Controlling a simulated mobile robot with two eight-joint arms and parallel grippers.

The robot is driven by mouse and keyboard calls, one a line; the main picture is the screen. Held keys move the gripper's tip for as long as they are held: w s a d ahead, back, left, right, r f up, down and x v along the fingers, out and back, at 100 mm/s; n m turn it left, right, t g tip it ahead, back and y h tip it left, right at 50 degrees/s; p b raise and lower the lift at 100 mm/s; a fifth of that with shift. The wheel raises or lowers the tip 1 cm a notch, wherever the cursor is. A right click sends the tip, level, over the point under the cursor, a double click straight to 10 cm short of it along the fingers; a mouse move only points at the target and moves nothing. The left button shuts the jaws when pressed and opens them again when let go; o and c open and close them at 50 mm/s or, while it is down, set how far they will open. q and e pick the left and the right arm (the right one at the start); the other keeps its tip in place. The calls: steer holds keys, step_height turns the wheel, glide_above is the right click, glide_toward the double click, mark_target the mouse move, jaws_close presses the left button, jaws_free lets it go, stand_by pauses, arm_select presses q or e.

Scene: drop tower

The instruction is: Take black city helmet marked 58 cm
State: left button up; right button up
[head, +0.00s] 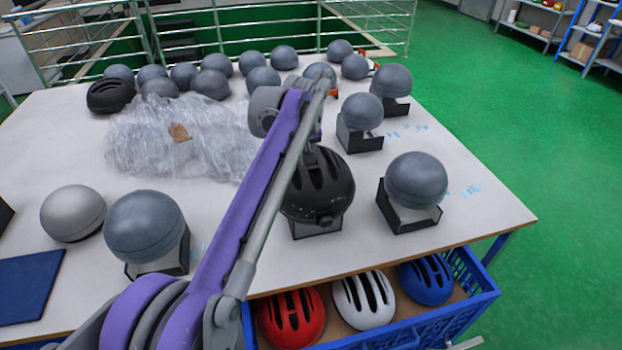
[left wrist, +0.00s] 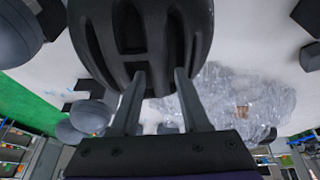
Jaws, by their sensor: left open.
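A black vented helmet (head: 322,195) sits on a dark stand near the table's front edge, in the middle of the head view. It fills the top of the left wrist view (left wrist: 118,38). No size mark on it is readable. A second black helmet (head: 110,96) lies at the back left of the table. My left gripper (left wrist: 158,78) is open, its two fingers apart and pointing at the near helmet's rim. The fingertips overlap the helmet's edge in the left wrist view; I cannot tell whether they touch it. My right gripper is not in view.
Grey headforms, such as one on a stand (head: 416,180) at right and one (head: 145,226) at left, stand close by. Crumpled clear plastic (head: 185,135) lies behind. A blue crate (head: 462,312) with red, white and blue helmets is below the front edge.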

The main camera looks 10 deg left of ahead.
arm_select(q)
jaws_close()
stand_by(1.4)
